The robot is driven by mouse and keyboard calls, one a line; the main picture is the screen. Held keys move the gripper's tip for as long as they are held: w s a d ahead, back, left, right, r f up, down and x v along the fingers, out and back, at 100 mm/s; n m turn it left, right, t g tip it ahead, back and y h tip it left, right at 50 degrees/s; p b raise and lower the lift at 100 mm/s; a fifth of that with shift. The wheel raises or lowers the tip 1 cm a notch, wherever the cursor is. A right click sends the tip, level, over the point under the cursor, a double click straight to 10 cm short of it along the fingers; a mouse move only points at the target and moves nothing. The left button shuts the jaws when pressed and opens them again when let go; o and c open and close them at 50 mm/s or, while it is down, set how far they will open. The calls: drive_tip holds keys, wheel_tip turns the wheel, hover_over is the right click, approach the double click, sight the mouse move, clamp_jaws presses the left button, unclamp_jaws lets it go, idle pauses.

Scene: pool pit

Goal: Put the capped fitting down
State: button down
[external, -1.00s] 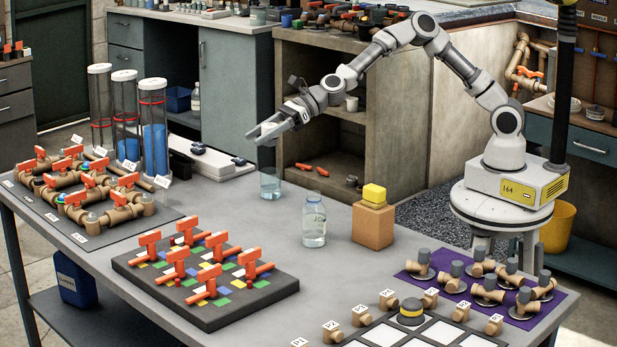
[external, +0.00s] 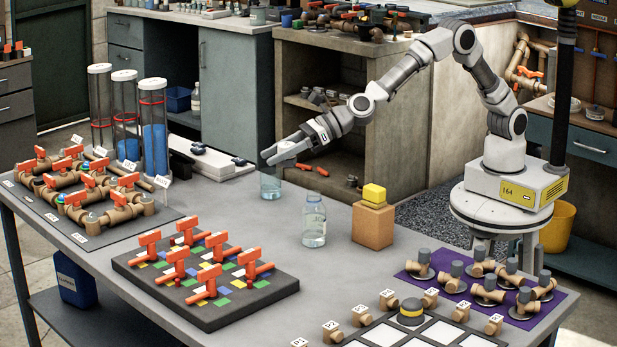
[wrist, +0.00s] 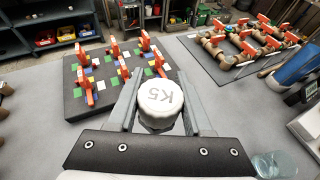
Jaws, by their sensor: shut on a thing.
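The capped fitting (wrist: 160,103), with a white ribbed cap marked K5, sits between the two fingers of my gripper (wrist: 158,108) in the wrist view. The cap hides whatever is beneath it. My gripper (external: 280,153) is shut on it above the far side of the grey table (external: 352,271) in the external view. There the fitting is mostly hidden by the fingers. I cannot tell how far it is above the table.
A clear glass (external: 271,186) stands just below my gripper. A labelled bottle (external: 314,222) and a wooden block (external: 373,224) with a yellow cube (external: 374,194) stand to the right. A valve board (external: 206,283) lies in front; valve pipes (external: 85,190) lie left.

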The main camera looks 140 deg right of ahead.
drive_tip(key=a+f+m+g+h, duration=0.1)
drive_tip(key=a+f, duration=0.4)
drive_tip(key=a, duration=0.3)
drive_tip(key=a+f+m+h, duration=0.1)
drive_tip(key=a+f, duration=0.4)
drive_tip(key=a, duration=0.3)
hover_over(327, 266)
wheel_tip(327, 266, down, 6)
drive_tip(key=shift+a+r, duration=0.1)
drive_tip(key=shift+f, duration=2.15)
drive_tip(key=shift+c, duration=1.6)
unclamp_jaws()
